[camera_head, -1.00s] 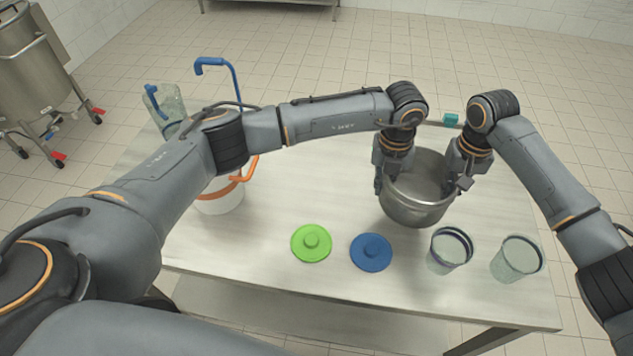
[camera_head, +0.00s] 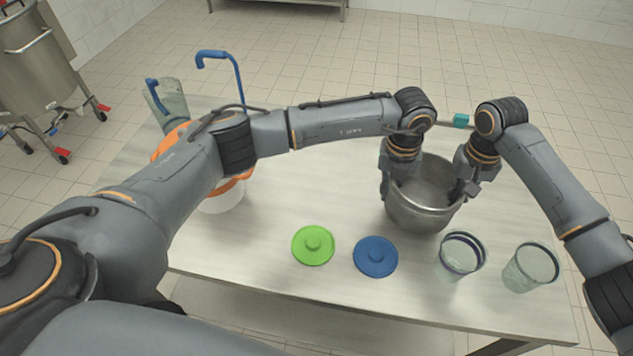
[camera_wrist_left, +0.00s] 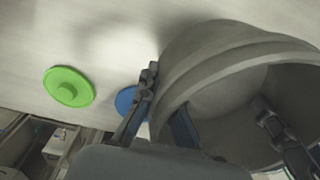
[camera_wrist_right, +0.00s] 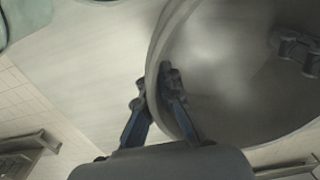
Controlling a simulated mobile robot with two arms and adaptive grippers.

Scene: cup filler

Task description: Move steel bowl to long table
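The steel bowl (camera_head: 430,187) is at the right part of the light table (camera_head: 265,262). My left gripper (camera_head: 388,192) straddles its left rim, one finger outside and one inside, and looks shut on it. The left wrist view shows this rim between the fingers (camera_wrist_left: 165,105). My right gripper (camera_head: 463,190) is shut on the right rim. The right wrist view shows the bowl wall (camera_wrist_right: 225,100) between those fingers (camera_wrist_right: 155,98). The bowl looks upright and empty. I cannot tell whether its base touches the table. Which table is the long table is unclear.
A green lid (camera_head: 313,245), a blue lid (camera_head: 376,257) and two clear cups (camera_head: 460,257) (camera_head: 531,267) stand near the front edge. A white and orange bucket (camera_head: 222,200) and a clear jug (camera_head: 168,100) are at left. Another table (camera_head: 285,9) is far back.

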